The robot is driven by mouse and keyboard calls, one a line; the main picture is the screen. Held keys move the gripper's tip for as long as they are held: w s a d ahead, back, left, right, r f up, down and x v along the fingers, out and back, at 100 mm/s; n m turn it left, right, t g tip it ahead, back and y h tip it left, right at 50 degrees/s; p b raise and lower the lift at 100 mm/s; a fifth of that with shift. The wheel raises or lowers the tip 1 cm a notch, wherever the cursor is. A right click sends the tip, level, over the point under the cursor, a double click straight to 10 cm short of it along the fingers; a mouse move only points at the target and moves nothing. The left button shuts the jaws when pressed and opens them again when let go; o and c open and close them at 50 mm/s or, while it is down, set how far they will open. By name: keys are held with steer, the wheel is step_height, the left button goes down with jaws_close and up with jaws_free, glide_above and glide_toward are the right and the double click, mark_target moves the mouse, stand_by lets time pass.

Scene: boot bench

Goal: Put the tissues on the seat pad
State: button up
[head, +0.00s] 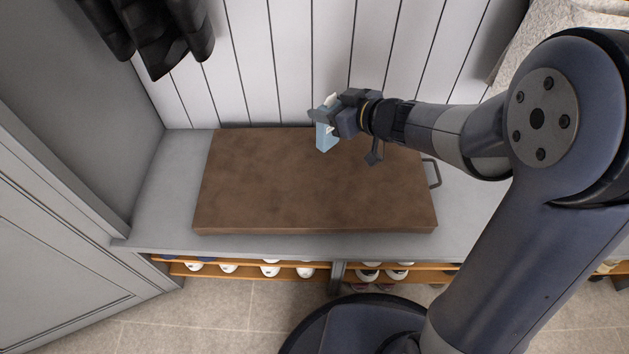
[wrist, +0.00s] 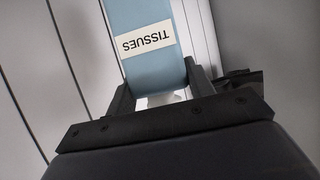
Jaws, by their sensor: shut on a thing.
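The tissues are a light blue box (head: 326,137) with a white tissue tuft at the top. In the wrist view the tissues (wrist: 146,45) show a white label reading TISSUES, upside down in that picture. My gripper (head: 330,116) is shut on the tissues near their upper end; its fingers (wrist: 163,92) stand on both sides of the box. The seat pad (head: 270,180) is a flat brown rectangular cushion on the bench. In the head view the tissues appear over the pad's back part. I cannot tell the exact gap between the box and the pad.
The grey bench (head: 165,200) has bare room left of the pad. A dark handle (head: 434,173) shows at the pad's right edge. Dark cloth (head: 160,35) hangs at upper left. White planks (head: 270,60) rise behind. Shoes (head: 270,271) stand on the shelf below.

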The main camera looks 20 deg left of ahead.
mark_target(332, 143)
step_height(332, 143, down, 10)
steer(key=b, duration=0.7)
steer(key=shift+s+a+f, duration=0.1)
steer(key=shift+a+f, duration=0.05)
steer(key=shift+f, duration=0.05)
steer(key=shift+f, duration=0.15)
steer(key=o, duration=1.2)
